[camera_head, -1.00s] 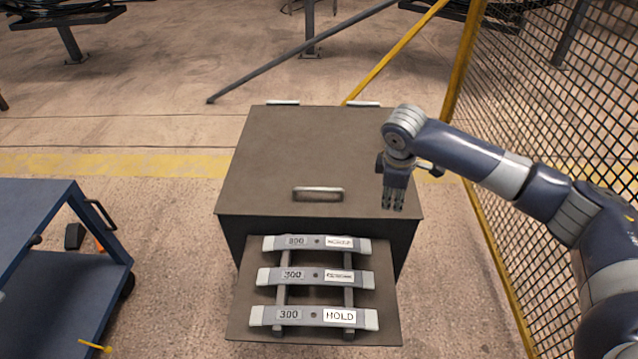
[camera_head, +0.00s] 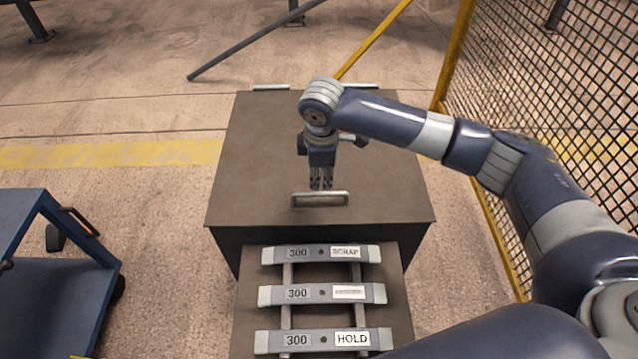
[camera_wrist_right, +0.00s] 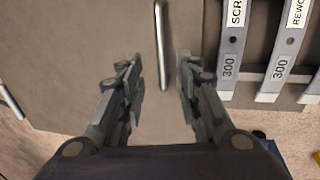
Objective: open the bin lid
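The bin is a dark brown box with a flat, shut lid (camera_head: 260,150). A pale metal bar handle (camera_head: 320,199) lies near the lid's front edge. My right gripper (camera_head: 320,187) points down over the lid at the handle's middle. In the right wrist view, the gripper (camera_wrist_right: 158,85) is open, its fingers apart on either side of the handle's line, and the handle (camera_wrist_right: 161,45) shows just beyond the fingertips. I cannot tell contact with the handle. My left gripper is not in view.
A front panel with several grey bars labelled 300, one reading HOLD (camera_head: 322,340), sticks out below the lid. Two hinge pieces (camera_head: 271,87) sit at the lid's back edge. A blue cart (camera_head: 60,290) stands left. A mesh fence (camera_head: 560,90) stands right.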

